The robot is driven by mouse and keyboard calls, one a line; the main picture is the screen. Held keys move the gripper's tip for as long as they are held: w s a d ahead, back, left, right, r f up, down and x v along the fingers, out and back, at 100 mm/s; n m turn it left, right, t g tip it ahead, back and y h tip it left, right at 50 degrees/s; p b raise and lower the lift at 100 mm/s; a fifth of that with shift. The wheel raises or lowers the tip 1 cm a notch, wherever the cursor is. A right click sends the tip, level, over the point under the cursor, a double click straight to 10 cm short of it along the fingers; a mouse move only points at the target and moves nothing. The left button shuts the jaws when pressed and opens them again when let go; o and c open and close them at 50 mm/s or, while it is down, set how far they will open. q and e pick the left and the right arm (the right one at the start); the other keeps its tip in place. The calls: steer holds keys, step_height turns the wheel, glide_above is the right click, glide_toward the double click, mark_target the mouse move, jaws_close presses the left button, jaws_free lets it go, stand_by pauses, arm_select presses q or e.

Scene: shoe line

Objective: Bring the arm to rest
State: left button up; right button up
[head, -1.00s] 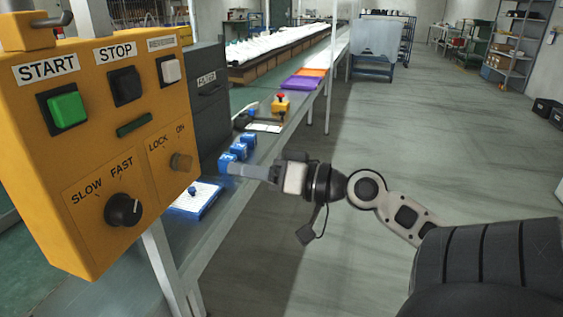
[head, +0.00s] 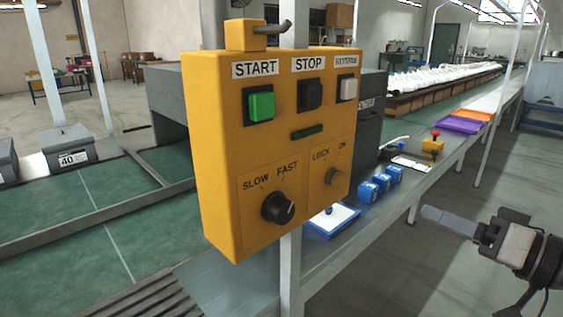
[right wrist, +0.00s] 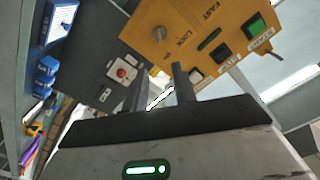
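My right gripper (head: 424,212) comes in from the lower right in the head view. It is in the air over the floor, just right of the bench edge, and touches nothing. In the right wrist view its two fingers (right wrist: 160,88) stand apart with nothing held between them. The yellow control box (head: 270,150) with the START, STOP and knob controls stands left of the gripper, clear of it. The box also shows at the top of the right wrist view (right wrist: 190,25). My left gripper is not in view.
Blue blocks (head: 381,182) and a blue-edged white pad (head: 332,220) lie on the bench near the gripper. A yellow box with a red button (head: 433,146) and purple (head: 458,125) and orange trays (head: 473,116) are farther along. Open floor (head: 470,185) lies to the right.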

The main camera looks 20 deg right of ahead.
steer(key=w+a+f+g+h, duration=0.1)
steer(key=a+f+g+h, duration=0.15)
steer(key=f, duration=0.85)
steer(key=a+f+g+h, duration=0.1)
steer(key=a+f, duration=0.2)
steer(key=f, duration=0.8)
steer(key=s+a+f+n+g, duration=0.1)
steer(key=s+a+f+n, duration=0.1)
steer(key=a+f, duration=0.3)
steer(key=s+a+f+n+g, duration=0.1)
steer(key=a+f, duration=0.4)
steer(key=a, duration=0.7)
steer(key=shift+s+a+n, duration=0.15)
steer(key=shift+s+n, duration=0.45)
steer(key=shift+n, duration=0.4)
